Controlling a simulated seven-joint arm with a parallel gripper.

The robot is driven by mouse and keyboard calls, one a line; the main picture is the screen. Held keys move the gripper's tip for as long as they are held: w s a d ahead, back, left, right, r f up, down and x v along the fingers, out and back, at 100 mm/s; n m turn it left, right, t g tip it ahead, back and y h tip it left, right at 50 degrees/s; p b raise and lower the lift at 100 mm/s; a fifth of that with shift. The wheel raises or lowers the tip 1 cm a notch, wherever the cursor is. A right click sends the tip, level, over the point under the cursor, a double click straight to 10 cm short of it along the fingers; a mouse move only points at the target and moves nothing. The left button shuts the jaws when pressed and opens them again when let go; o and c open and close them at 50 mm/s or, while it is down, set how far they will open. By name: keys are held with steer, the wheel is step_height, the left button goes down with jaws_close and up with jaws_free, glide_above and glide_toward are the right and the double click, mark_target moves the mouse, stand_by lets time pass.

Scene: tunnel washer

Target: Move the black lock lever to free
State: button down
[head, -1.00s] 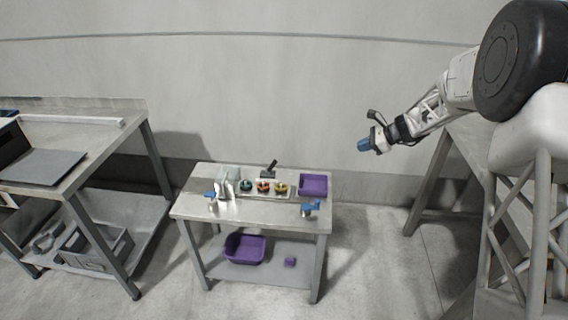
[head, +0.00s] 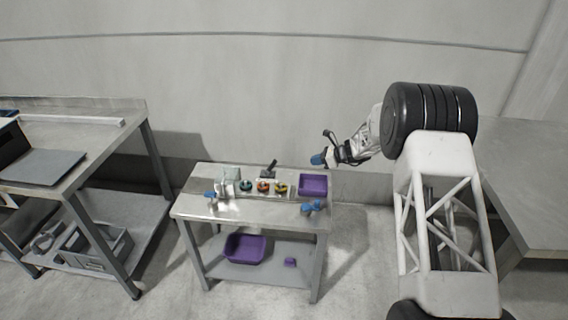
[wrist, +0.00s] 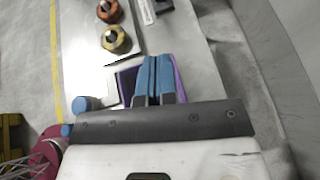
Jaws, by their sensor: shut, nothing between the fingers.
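The black lever (head: 268,168) stands tilted at the back edge of the small steel table (head: 235,210), behind the row of coloured knobs. A dark part at the top edge of the wrist view (wrist: 163,6) may be its base; most of it is cut off there. My gripper (head: 318,159) has blue fingers and is in the air above the back right of the table, right of the lever and apart from it. In the wrist view the fingers (wrist: 154,80) are closed together and empty, in front of the purple tray (wrist: 181,86).
Teal, red and yellow knobs (head: 281,188) stand in a row on the table. The purple tray (head: 313,185) is at its right end. Blue-handled fittings stand at front left (head: 211,195) and front right (head: 311,207). A purple bin (head: 245,248) is on the lower shelf.

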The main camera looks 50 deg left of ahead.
steer(key=shift+s+a+f, duration=0.25)
steer(key=shift+a+f, duration=0.3)
steer(key=shift+a, duration=0.05)
glide_toward(272, 165)
steer(key=f, duration=0.1)
steer(key=w+f, duration=0.1)
steer(key=f, duration=0.1)
steer(key=shift+f, duration=0.3)
steer(key=a, duration=0.1)
steer(key=s+a, duration=0.1)
steer(key=shift+s+a+r, duration=0.55)
steer(key=shift+s+a, duration=0.1)
steer(key=shift+a, duration=0.2)
